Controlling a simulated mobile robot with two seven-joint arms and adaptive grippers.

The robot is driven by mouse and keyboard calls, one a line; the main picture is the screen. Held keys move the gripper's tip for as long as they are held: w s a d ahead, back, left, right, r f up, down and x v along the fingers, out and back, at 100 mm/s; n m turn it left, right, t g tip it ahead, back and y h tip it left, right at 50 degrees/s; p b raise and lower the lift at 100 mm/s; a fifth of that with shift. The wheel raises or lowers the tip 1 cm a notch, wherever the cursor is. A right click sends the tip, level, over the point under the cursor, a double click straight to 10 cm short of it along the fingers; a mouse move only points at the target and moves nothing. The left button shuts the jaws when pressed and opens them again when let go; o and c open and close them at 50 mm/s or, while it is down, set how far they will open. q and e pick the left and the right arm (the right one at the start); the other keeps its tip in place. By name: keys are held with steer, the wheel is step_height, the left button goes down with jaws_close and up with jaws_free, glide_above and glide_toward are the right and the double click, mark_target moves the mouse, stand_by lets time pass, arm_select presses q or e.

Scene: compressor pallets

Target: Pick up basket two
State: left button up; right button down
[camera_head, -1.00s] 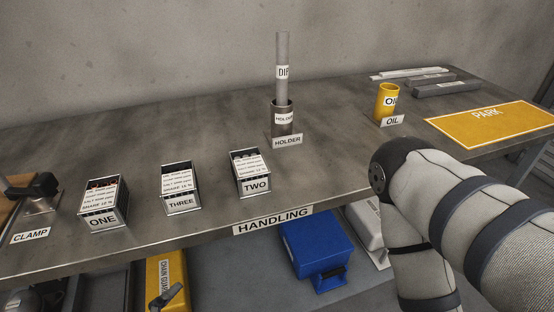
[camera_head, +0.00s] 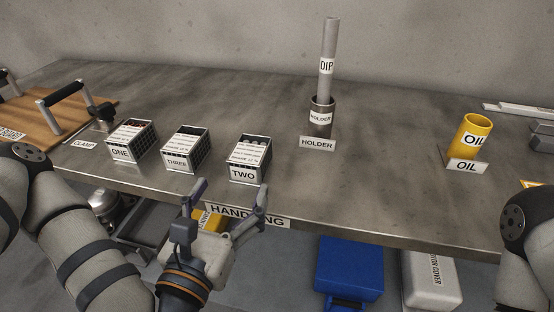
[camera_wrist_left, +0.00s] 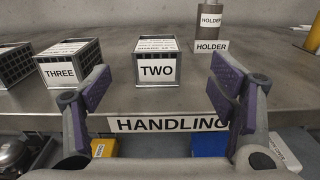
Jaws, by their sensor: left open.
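Basket two (camera_head: 248,160) is a small dark wire basket with a white printed card on it and a "TWO" label on its front. It stands upright near the front edge of the table. It also shows in the left wrist view (camera_wrist_left: 157,64), centred beyond the open fingers. My left gripper (camera_head: 228,190) is open and empty, just in front of the table edge, short of basket two and not touching it. It also shows in the left wrist view (camera_wrist_left: 160,95). Of my right arm only a link shows at the right edge; its gripper is out of view.
Basket three (camera_head: 186,150) stands close to the left of basket two, with basket one (camera_head: 131,142) beyond it. The holder (camera_head: 320,118) with the dip tube (camera_head: 328,50) stands behind right. The yellow oil cup (camera_head: 472,138) is farther right. Table between them is clear.

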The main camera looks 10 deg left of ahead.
mark_target(250, 148)
arm_select(q)
steer(key=shift+w+a+f+b, duration=0.15)
steer(key=shift+w+b, duration=0.2)
steer(key=shift+w, duration=0.25)
steer(key=shift+w+f+b, duration=0.15)
steer(key=shift+w+b, duration=0.2)
steer(key=shift+w, duration=0.25)
steer(key=w, duration=0.5)
steer(key=w+p, duration=0.1)
steer(key=w, duration=0.3)
steer(key=shift+w+r, duration=0.2)
steer(key=shift+w, duration=0.2)
steer(key=c, duration=1.7)
arm_select(e)
steer(key=shift+s+f, duration=0.15)
